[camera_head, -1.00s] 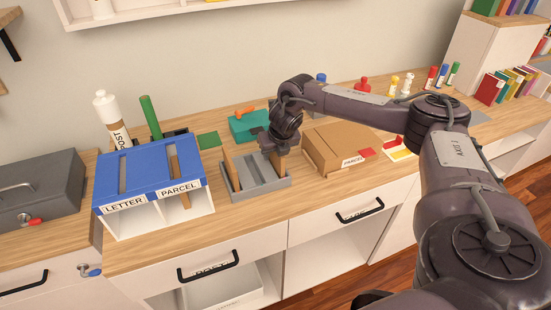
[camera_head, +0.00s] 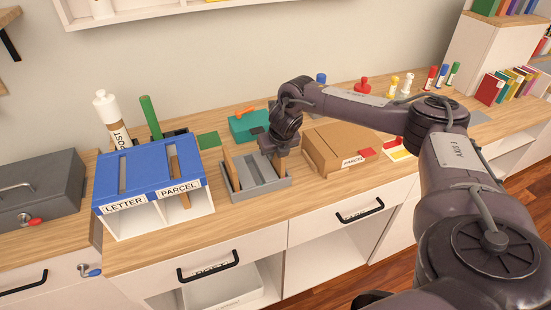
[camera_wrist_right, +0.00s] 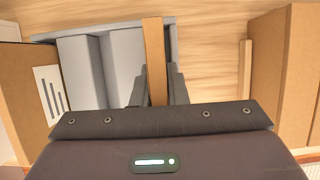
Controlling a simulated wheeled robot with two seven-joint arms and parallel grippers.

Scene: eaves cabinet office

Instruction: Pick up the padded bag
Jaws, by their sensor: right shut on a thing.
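The padded bag (camera_wrist_right: 154,45) appears as a thin brown flat packet seen edge-on, standing in the right slot of a grey rack (camera_head: 262,188). My right gripper (camera_wrist_right: 158,88) is shut on its upper edge, one dark finger on each side. In the head view, my right gripper (camera_head: 278,148) is over the rack's right end and hides most of the bag. The bag stands about upright, and I cannot tell whether it is clear of the rack's floor. Another brown packet (camera_head: 229,164) stands in the left slot; its barcode label shows in the wrist view. My left gripper is out of view.
A cardboard parcel box (camera_head: 338,146) lies close to the rack's right. A blue-topped letter and parcel sorter (camera_head: 150,172) stands to its left. A teal box (camera_head: 245,126) is behind. A grey metal box (camera_head: 38,190) sits far left. Bare desk lies in front of the rack.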

